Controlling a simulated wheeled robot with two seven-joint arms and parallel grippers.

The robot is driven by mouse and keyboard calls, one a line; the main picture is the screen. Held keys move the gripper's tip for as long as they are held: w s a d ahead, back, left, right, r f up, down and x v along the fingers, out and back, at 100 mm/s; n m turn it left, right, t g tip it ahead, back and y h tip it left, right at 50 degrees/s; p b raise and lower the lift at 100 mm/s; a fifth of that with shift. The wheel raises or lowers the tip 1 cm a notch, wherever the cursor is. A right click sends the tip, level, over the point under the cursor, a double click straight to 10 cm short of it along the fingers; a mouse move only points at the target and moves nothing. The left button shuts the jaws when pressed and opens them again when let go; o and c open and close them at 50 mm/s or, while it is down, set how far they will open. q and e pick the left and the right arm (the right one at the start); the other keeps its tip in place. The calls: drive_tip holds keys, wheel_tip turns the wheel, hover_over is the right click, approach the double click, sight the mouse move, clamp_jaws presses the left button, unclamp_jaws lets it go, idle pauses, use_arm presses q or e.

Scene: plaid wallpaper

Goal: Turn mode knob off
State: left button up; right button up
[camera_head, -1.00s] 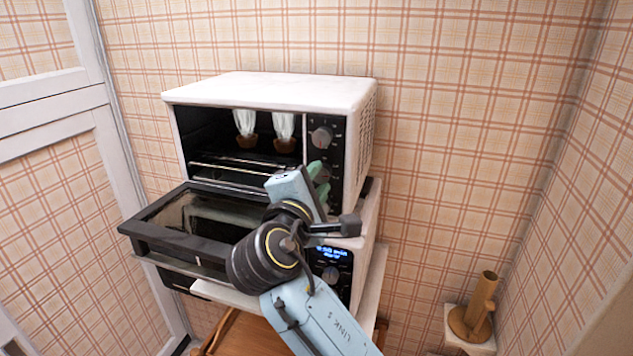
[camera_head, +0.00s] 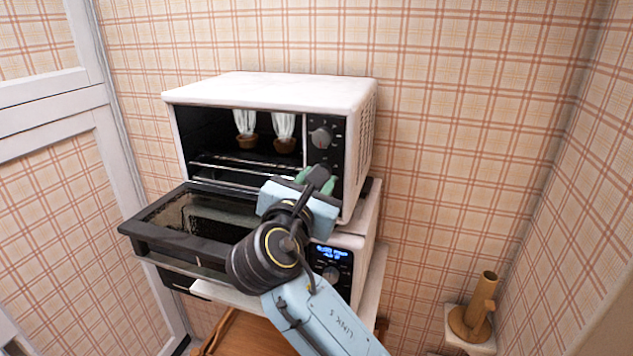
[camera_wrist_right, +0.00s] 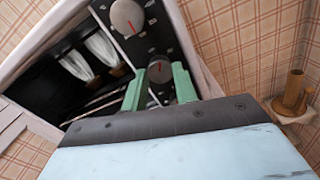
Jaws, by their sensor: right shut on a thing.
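The white toaster oven (camera_head: 275,92) has a black control panel with dial knobs on its right side. Its upper knob (camera_head: 321,137) is clear of my gripper and also shows in the right wrist view (camera_wrist_right: 127,17). No label shows which knob is the mode knob. My left gripper is out of view.
The oven's door (camera_head: 165,235) hangs open at the left. Two white-topped, brown-based items (camera_head: 284,130) stand inside on the rack. Another appliance with a lit display (camera_head: 331,252) is underneath. A wooden stand (camera_head: 473,318) is at the lower right.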

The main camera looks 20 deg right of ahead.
drive_tip(key=n, duration=0.4)
drive_tip(key=shift+f+n, duration=0.1)
drive_tip(key=shift+n, duration=0.3)
idle(0.4)
drive_tip(key=o, duration=1)
drive_tip(key=shift+c, duration=0.2)
drive_tip(key=shift+s+a, duration=0.1)
drive_tip(key=b+v, duration=0.2)
drive_tip(key=v, duration=1.1)
drive_tip(key=shift+s, duration=0.1)
